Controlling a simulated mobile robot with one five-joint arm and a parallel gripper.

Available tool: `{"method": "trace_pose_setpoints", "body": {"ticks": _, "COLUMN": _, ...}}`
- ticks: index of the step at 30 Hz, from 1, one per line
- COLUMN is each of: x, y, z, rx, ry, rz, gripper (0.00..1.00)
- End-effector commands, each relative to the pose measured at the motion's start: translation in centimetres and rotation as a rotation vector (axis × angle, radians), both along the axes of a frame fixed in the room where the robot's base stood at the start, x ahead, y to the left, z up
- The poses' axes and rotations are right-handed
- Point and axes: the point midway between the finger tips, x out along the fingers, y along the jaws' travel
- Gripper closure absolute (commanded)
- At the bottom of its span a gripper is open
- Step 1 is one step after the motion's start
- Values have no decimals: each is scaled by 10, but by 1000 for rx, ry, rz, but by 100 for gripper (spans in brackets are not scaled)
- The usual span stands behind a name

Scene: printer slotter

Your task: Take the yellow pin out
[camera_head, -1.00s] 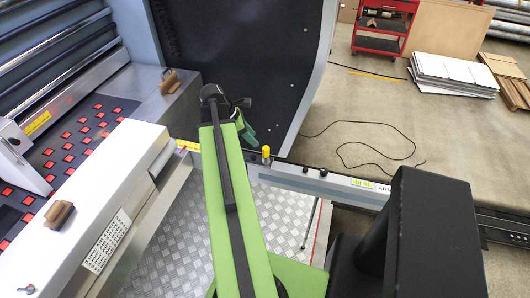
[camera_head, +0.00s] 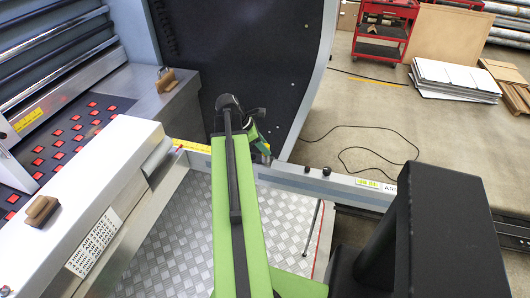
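The yellow pin (camera_head: 266,149) stands on the grey rail (camera_head: 300,179). My gripper (camera_head: 261,145) covers most of it, and only a small bit of yellow shows at the fingertips. My green arm (camera_head: 238,210) reaches forward over the metal floor, and its dark wrist is just left of the pin. The fingers are at the pin, but I cannot tell whether they are around it or beside it, or whether they touch it. The finger gap is too small and hidden to judge.
Two dark knobs (camera_head: 326,172) stand on the rail to the right of the pin. A black curved panel (camera_head: 255,60) rises close behind my gripper. A white machine cover (camera_head: 95,185) lies to the left. A red cart (camera_head: 381,30) is far back.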

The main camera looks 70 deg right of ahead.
Motion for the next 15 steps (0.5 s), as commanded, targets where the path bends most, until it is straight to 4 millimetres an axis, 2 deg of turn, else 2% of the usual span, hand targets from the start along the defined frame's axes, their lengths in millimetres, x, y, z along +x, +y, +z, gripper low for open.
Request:
{"method": "trace_pose_setpoints", "body": {"ticks": 1, "x": 0, "y": 0, "z": 0, "rx": 0, "ry": 0, "rz": 0, "gripper": 71}}
{"method": "trace_pose_setpoints", "body": {"ticks": 8, "x": 0, "y": 0, "z": 0, "rx": 1, "ry": 0, "rz": 0, "gripper": 100}}
{"method": "trace_pose_setpoints", "body": {"ticks": 15, "x": 0, "y": 0, "z": 0, "rx": 1, "ry": -1, "rz": -1, "gripper": 100}}
